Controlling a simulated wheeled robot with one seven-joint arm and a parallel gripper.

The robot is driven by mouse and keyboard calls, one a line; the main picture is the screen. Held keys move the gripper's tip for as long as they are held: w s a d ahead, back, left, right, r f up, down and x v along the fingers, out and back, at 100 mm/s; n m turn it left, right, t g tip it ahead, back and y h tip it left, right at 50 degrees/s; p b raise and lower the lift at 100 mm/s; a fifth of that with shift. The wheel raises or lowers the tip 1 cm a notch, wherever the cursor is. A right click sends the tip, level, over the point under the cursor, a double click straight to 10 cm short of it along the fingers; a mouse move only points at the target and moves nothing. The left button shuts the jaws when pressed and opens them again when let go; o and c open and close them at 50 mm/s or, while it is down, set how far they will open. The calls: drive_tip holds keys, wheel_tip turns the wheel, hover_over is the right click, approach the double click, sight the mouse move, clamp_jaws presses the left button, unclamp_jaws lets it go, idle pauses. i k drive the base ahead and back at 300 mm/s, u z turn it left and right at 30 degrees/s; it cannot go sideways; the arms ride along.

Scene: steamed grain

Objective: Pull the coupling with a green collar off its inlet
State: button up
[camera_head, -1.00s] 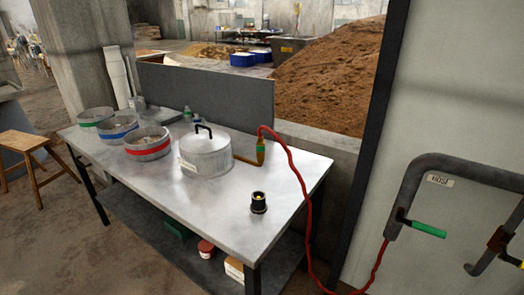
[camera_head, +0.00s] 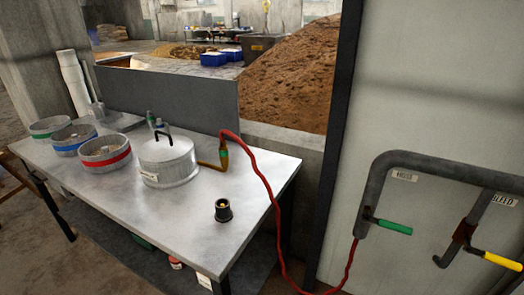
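The coupling with a green collar (camera_head: 223,154) stands upright at the end of the red hose (camera_head: 262,178). It sits on top of a bent brass-coloured inlet pipe (camera_head: 208,164) that comes out of the right side of a lidded metal pot (camera_head: 168,165). The coupling and the pipe appear joined. The pot stands on a metal table (camera_head: 190,205). My gripper is not in view.
A black fitting (camera_head: 223,212) stands near the table's front right. Sieves with red (camera_head: 106,153), blue (camera_head: 74,138) and green bands stand at left. A grey wall pipe has green (camera_head: 394,227) and yellow (camera_head: 502,261) handles. The red hose hangs past the table's right edge.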

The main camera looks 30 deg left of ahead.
sight(224, 148)
drive_tip(key=z, duration=2.5)
drive_tip(key=k, duration=2.6)
drive_tip(key=u, duration=2.05)
